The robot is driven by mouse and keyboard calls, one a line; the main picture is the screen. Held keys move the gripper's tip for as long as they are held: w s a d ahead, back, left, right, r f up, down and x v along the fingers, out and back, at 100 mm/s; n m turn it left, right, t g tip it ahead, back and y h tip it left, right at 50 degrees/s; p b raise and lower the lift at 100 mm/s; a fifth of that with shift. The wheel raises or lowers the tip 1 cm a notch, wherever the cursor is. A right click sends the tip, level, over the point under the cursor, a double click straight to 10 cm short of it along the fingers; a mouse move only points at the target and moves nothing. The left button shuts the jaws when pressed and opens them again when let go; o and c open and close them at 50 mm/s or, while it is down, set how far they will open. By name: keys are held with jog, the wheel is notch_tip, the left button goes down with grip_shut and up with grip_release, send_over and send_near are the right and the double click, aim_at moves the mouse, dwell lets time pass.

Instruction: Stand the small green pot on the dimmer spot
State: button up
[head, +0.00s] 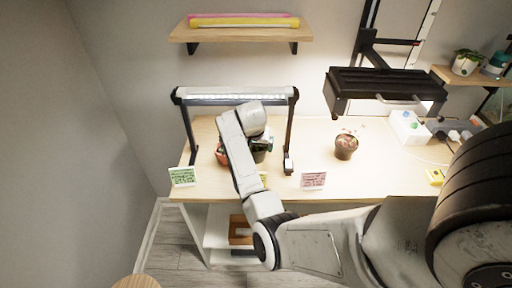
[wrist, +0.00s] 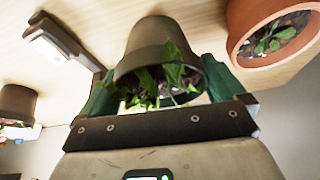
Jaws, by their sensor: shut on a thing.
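My gripper (wrist: 165,95) is shut on a small dark green pot (wrist: 160,38) with a leafy plant; its teal fingers press the pot from both sides. In the head view the pot (head: 260,156) is partly hidden by my arm, under the lit strip lamp (head: 236,95) on the left of the table. I cannot tell whether its base touches the table. A terracotta pot (wrist: 275,55) is close beside it, and shows left of my arm in the head view (head: 221,155). A second lamp, a black hood (head: 385,88), hangs at the right.
A brown pot (head: 346,148) with a reddish plant stands between the lamps. A green card (head: 182,177) and a pink card (head: 313,181) stand at the table's front edge. The strip lamp's right foot (head: 288,165) is close to my gripper. A white box (head: 409,128) stands at the back right.

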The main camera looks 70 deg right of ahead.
jog(key=shift+f, duration=0.6)
jog(key=shift+f, duration=0.2)
jog(key=o, duration=0.8)
jog(key=shift+c, duration=0.2)
jog(key=v, duration=1.2)
jog(key=s+a+f+n+y, duration=0.1)
jog(key=s+a+f+n, duration=0.3)
jog(key=a, duration=0.6)
jog(key=s+a+f+n+y, duration=0.1)
jog(key=s+a+f+n, duration=0.4)
jog(key=a, duration=0.5)
jog(key=s+a+f+n+y, duration=0.2)
jog(key=s+a+f+n, duration=0.2)
jog(key=s+a, duration=0.3)
jog(key=a+n+b, duration=0.1)
jog(key=a, duration=0.3)
jog(key=shift+f, duration=0.2)
jog(key=shift+s, duration=0.15)
